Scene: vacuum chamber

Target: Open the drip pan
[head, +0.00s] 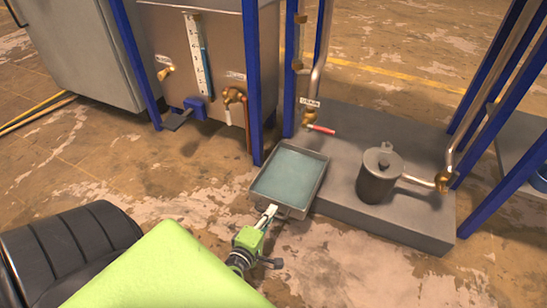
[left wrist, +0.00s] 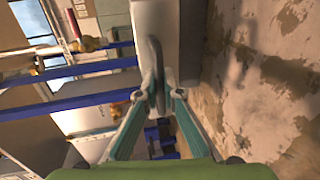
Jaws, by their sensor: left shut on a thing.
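The drip pan (head: 318,186) is a grey square tray with bluish-green liquid in it. It sits on the floor against the left side of a grey plinth, below the framed tank. My left gripper (head: 268,215) is at the pan's near side, shut on its handle. In the left wrist view the fingers of my left gripper (left wrist: 155,92) close around the grey handle (left wrist: 156,58), and the pan (left wrist: 155,15) shows beyond it. The fingers hide part of the handle. My right gripper is not in view.
The tank's blue frame (head: 252,90) rises behind the pan. The grey plinth (head: 405,222) on the right carries a metal pot (head: 378,178) with a pipe. A red-handled drain valve (head: 320,129) sits above the pan. The stained floor in front is clear.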

